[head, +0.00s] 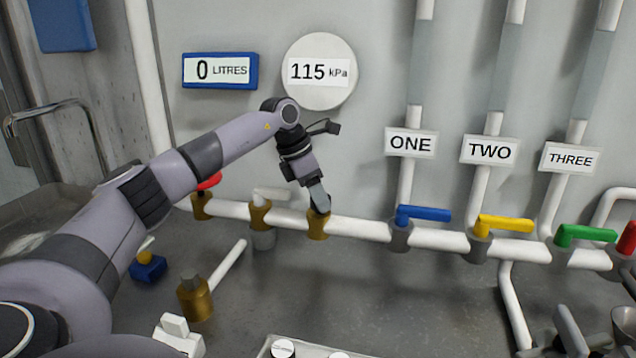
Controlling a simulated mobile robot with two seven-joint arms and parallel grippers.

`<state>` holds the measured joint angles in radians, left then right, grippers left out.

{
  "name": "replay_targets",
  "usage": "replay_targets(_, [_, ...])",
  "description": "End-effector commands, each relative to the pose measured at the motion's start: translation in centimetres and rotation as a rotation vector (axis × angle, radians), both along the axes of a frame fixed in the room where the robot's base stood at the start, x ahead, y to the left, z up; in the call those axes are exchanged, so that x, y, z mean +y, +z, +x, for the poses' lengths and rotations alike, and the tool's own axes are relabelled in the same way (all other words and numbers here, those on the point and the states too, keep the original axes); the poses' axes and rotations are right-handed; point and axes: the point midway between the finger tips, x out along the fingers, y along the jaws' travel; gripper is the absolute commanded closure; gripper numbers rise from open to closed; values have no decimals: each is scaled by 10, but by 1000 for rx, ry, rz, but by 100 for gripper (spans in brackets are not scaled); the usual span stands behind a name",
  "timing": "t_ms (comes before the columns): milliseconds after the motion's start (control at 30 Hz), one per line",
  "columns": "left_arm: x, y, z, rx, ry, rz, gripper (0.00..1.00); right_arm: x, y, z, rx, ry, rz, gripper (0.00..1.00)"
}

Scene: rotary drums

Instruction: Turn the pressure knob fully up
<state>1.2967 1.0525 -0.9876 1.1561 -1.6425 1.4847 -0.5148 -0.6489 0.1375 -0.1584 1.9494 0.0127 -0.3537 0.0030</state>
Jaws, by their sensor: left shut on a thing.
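My left gripper (319,203) points down at a brass fitting (318,226) on the white horizontal pipe. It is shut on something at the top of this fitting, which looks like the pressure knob. The knob itself is hidden by the fingers, so its turn cannot be read. The round pressure gauge (318,92) on the wall above reads 115 kPa.
A blue-framed display (220,71) reads 0 LITRES. To the right are blue (424,213), yellow (505,224) and green (586,235) valve levers.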

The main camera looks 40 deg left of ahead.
Motion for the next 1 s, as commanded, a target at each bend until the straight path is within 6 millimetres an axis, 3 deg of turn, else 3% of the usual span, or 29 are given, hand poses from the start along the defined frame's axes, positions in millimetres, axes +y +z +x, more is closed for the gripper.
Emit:
replay_targets(500, [1,2,3,-7,-386,-1,80,1,8,-1,1,2,0,57])
replay_targets(1000, [2,1,3,-5,-491,1,80,0,8,-1,2,3,-1,57])
